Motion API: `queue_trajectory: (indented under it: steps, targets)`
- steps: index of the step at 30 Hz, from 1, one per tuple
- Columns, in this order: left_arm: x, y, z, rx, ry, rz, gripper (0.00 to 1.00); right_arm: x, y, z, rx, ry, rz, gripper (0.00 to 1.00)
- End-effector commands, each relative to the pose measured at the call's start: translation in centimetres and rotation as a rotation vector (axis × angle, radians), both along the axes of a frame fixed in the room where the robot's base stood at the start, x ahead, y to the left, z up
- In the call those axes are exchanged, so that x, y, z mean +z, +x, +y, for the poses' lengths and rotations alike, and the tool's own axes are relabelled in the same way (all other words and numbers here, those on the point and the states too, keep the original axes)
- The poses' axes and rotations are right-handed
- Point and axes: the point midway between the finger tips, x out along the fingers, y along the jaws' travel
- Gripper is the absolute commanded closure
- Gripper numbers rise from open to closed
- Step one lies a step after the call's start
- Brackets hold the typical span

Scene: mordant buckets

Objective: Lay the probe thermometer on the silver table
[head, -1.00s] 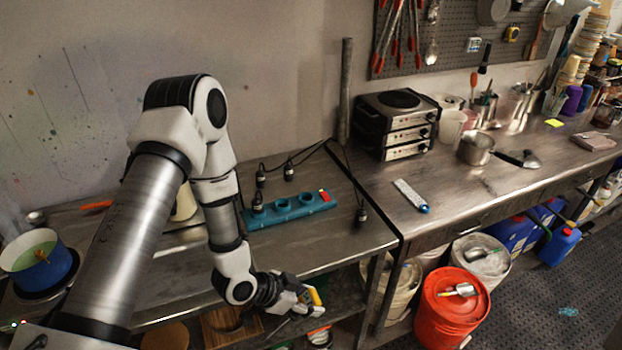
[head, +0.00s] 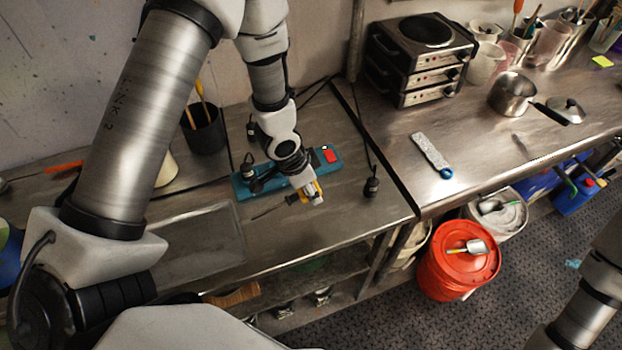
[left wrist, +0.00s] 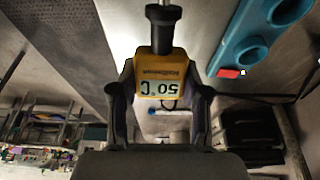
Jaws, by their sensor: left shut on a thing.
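The probe thermometer (head: 307,192) has a yellow body, and its thin dark probe points left in the head view. In the left wrist view the thermometer (left wrist: 163,78) shows an upside-down 50 °C display, with a black collar and thin stem beyond it. My left gripper (head: 312,196) is shut on its yellow body, with one finger on each side. It holds the thermometer over the left silver metal table (head: 345,220), just in front of the teal power strip. I cannot tell how high above the top it is. My right gripper is out of view.
A second metal table (head: 400,180) adjoins at right, with stacked hotplates (head: 420,60). An orange bucket (head: 460,272) stands below. Bare tabletop lies front right.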

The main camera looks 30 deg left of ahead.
Motion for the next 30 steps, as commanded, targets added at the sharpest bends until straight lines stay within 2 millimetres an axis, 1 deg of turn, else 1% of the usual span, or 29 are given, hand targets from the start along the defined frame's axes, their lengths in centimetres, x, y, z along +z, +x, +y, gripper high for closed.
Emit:
queue_trajectory:
  steps: [1, 11, 15, 18, 21, 28, 29, 30]
  targets:
    - [-1.3, 0.0, 0.0, 0.001, -0.001, -0.001, 0.88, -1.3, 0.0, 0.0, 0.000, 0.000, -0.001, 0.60]
    - [-5.1, 0.1, 0.0, 0.001, -0.001, -0.001, 0.88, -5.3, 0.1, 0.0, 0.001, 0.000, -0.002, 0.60]
    - [-6.5, 0.1, 0.0, 0.001, -0.001, -0.001, 0.88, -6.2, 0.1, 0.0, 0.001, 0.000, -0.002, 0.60]
    - [-7.2, 0.1, 0.0, 0.001, -0.001, -0.001, 0.88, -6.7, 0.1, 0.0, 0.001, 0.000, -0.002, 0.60]
    - [-7.5, 0.1, 0.0, 0.001, -0.002, -0.001, 0.88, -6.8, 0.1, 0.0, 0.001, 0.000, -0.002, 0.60]
    - [-7.5, 0.1, 0.0, 0.000, -0.001, -0.002, 0.88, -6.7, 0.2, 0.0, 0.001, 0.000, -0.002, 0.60]
    - [-7.5, 0.1, 0.0, 0.000, -0.001, -0.002, 0.50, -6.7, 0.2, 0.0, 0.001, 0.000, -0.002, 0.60]
    - [-7.5, 0.1, 0.0, 0.000, -0.001, -0.002, 0.36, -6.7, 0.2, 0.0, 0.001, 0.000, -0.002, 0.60]
